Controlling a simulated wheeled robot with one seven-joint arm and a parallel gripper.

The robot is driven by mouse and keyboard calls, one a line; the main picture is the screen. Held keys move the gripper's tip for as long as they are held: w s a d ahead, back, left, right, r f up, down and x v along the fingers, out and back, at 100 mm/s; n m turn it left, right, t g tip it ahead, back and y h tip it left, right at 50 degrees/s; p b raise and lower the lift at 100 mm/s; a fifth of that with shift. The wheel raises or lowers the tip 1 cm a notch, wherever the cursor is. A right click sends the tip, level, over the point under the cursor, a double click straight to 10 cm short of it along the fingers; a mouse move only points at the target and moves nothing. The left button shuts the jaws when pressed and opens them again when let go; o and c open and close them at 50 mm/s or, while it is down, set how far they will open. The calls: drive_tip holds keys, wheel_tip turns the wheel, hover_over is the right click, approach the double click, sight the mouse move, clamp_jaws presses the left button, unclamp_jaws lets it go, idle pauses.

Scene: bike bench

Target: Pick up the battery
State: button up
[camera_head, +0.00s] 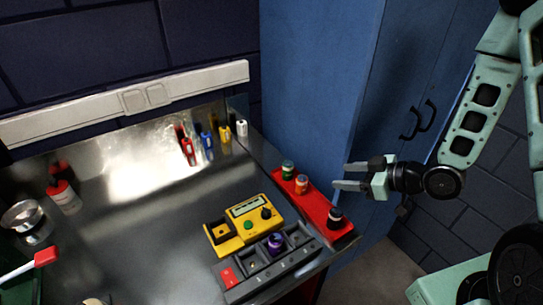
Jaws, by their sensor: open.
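Several small battery-like cylinders stand near the bench's right edge; I cannot tell which one the task means. A green one (288,170), an orange one (302,184) and a black one (335,216) stand on a red tray (318,207). A purple one (275,243) stands in a dark slotted holder (296,257) in front of a yellow tester (246,224) with a small display, a green button and a black knob. My gripper (342,176) is open and empty, to the right of the red tray, its fingers pointing left. It touches no cylinder.
Small red (185,148), blue (207,140), yellow (224,134) and white (242,128) items stand at the bench's back. A red-capped bottle (66,197) and a metal cup (24,219) stand left. A blue cabinet (315,90) rises behind the tray. The bench middle is clear.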

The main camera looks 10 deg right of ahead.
drive_tip(key=y, duration=0.1)
approach(289, 165)
drive_tip(key=shift+w+a+f+t, duration=0.15)
drive_tip(key=shift+w+a+f, duration=0.1)
drive_tip(key=shift+a, duration=0.3)
drive_tip(key=shift+w+a+f+t, duration=0.15)
drive_tip(key=shift+w+a+f, duration=0.1)
drive_tip(key=shift+a, duration=0.3)
drive_tip(key=p+x, duration=0.1)
drive_tip(key=x, duration=0.1)
drive_tip(key=p+x, duration=0.1)
drive_tip(key=x, duration=0.2)
drive_tip(key=shift+w+d+p, duration=0.2)
drive_tip(key=shift+d+p, duration=0.05)
drive_tip(key=shift+p, duration=0.1)
drive_tip(key=shift+w+a+f, duration=0.25)
drive_tip(key=shift+w+f, duration=0.1)
drive_tip(key=c, duration=1.1)
